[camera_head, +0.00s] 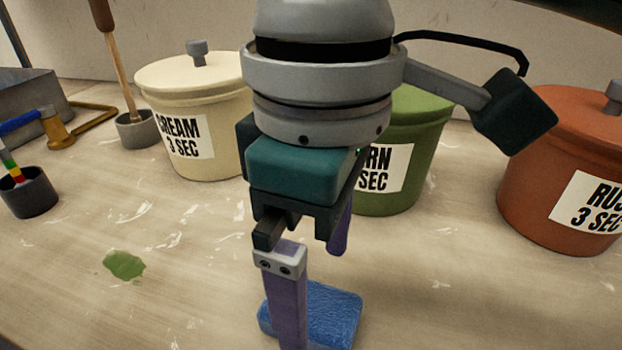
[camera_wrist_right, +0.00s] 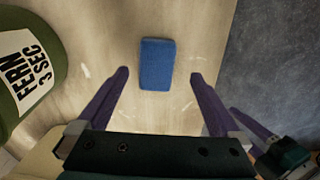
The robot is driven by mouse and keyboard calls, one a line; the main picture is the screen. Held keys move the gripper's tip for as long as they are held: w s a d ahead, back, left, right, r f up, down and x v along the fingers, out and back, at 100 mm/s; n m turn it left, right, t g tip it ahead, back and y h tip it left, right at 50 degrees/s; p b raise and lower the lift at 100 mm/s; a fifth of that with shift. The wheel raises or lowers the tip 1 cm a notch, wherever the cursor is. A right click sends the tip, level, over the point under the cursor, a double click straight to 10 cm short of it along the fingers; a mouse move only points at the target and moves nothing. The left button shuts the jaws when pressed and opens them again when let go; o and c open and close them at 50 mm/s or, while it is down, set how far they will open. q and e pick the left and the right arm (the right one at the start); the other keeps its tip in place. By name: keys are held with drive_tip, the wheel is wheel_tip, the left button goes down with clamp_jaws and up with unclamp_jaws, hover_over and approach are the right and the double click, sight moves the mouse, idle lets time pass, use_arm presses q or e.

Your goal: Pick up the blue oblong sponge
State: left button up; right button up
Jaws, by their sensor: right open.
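The blue oblong sponge (camera_head: 335,312) lies flat on the table near its front edge, partly hidden by a finger of my right gripper in the head view. It also shows whole in the right wrist view (camera_wrist_right: 156,64). My right gripper (camera_head: 313,295) is open and empty above the sponge, its purple fingers pointing down. In the right wrist view the sponge lies between the lines of the two fingertips (camera_wrist_right: 160,74), apart from both. Part of what looks like my left gripper (camera_wrist_right: 265,140) shows at the lower right there; its jaw opening is unclear.
A green pot (camera_head: 415,135) stands behind my right gripper, partly hidden. A cream pot (camera_head: 195,100) is behind left and a rust pot (camera_head: 540,150) at right. A dark cup (camera_head: 28,195) stands at far left. A flat green spot (camera_head: 124,265) marks the clear front-left tabletop.

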sight(318, 307)
drive_tip(key=f, duration=0.4)
drive_tip(key=f+b, duration=0.1)
drive_tip(key=f, duration=0.1)
drive_tip(key=shift+w, duration=0.25)
drive_tip(key=shift+c, duration=0.4)
drive_tip(key=shift+c, duration=1.4)
drive_tip(key=c, duration=1)
drive_tip(key=shift+r, duration=0.15)
wheel_tip(318, 307, up, 20)
drive_tip(key=p, duration=0.3)
